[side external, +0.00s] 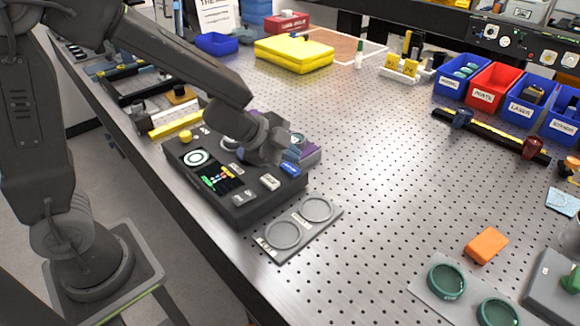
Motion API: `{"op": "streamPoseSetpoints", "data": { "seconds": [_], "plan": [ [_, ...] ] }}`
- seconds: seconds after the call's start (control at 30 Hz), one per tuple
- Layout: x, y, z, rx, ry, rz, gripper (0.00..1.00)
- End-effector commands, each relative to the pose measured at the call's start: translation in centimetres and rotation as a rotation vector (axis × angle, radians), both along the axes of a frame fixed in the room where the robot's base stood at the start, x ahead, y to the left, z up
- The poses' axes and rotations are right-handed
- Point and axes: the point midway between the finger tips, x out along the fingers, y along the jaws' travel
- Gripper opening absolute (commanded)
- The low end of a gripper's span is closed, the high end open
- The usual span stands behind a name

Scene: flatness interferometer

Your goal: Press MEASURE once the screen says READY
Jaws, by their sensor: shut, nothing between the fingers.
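The dark instrument box (245,213) sits at the left side of the perforated table. Its small black screen (214,182) shows green, yellow and red marks; I cannot read any word there. A blue button (290,169) with white lettering is at the right of its panel, and a pale key (270,182) and a grey key (242,198) sit nearer the front. I cannot read which one is MEASURE. My gripper (266,152) is shut and empty, low over the back right of the panel, left of the blue button. Its fingertips are hard to make out, so contact is unclear.
A grey plate (274,253) with two round recesses lies in front of the box. A yellow case (294,54), a rail (490,136) and a red bin (490,87) are farther back. An orange block (486,245) is at right. The table's middle is clear.

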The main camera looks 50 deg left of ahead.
Motion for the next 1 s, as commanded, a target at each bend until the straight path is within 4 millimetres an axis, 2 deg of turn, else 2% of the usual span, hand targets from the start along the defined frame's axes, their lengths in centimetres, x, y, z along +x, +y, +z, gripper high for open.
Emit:
{"op": "streamPoseSetpoints", "data": {
  "seconds": [1.0],
  "plan": [
    [-0.03,0.01,-0.97,-0.001,0.001,0.0,0.0]
  ]
}}
